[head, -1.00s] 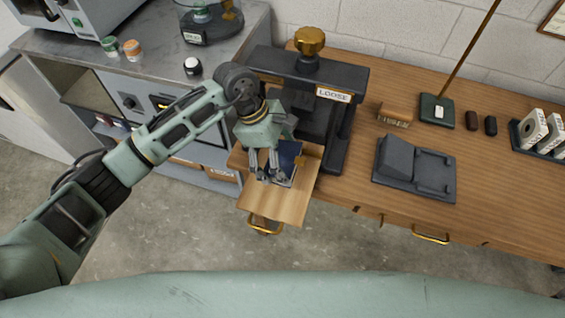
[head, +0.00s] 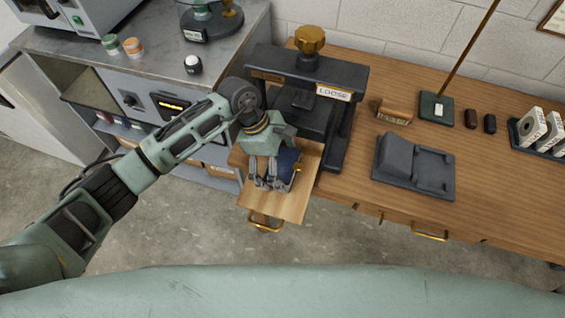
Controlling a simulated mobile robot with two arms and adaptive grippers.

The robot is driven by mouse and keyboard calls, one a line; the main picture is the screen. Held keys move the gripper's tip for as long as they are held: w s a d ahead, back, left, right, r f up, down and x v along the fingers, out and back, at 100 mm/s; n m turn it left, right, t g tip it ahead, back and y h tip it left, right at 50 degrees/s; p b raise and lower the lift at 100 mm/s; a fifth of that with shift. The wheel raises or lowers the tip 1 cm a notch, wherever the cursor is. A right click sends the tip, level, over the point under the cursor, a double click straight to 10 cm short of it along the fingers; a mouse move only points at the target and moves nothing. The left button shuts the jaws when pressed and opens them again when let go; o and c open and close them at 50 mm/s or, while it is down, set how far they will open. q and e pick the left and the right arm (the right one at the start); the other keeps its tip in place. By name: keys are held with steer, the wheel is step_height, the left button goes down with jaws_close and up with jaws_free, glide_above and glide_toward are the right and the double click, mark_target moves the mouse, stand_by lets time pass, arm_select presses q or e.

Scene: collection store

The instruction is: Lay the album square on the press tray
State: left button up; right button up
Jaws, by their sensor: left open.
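The album (head: 288,164) is dark blue with a pale page edge and a small brass-coloured piece at its right. It lies on the light wooden press tray (head: 276,204), which is pulled out from under the dark book press (head: 305,95). My left gripper (head: 266,184) is open, pointing down over the tray at the album's left side. The gripper and wrist hide the album's left and back parts, so I cannot tell whether it lies square or whether the fingers touch it. My right gripper is not in view.
The press has a brass knob (head: 310,40) and a "LOOSE" label (head: 333,92). A grey cradle-like stand (head: 414,166), a brush (head: 394,112) and a green block (head: 436,108) sit on the wooden bench to the right. A metal counter (head: 150,55) stands left.

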arm_select(q)
steer(key=shift+w+r, duration=0.1)
steer(key=shift+r, duration=0.15)
steer(key=b+v, duration=0.3)
steer(key=v, duration=0.8)
steer(key=shift+r, duration=0.35)
steer(key=shift+a, duration=0.15)
